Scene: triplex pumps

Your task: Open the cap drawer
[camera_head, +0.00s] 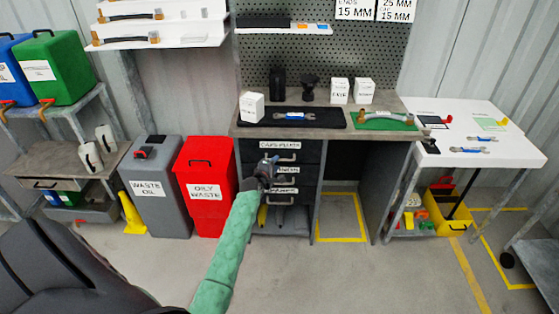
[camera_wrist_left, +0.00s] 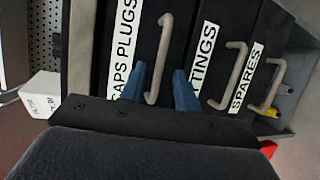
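The cap drawer (camera_head: 309,152), labelled CAPS PLUGS, is the top one of three dark drawers under the workbench and looks shut. Its pale bar handle (camera_wrist_left: 165,45) shows in the left wrist view. My left gripper (camera_head: 268,166) is in front of the drawers in the head view. Its two blue fingers (camera_wrist_left: 158,88) stand apart, with the near end of the cap drawer handle between them. I cannot tell whether they touch it. The fingers hide part of the drawer fronts. My right gripper is not in view.
Below are the fittings drawer handle (camera_wrist_left: 232,72) and the spares drawer handle (camera_wrist_left: 275,82). The red oily waste bin (camera_head: 205,190) stands left of the drawers. The workbench top (camera_head: 340,133) holds white boxes and mats. The floor in front is clear.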

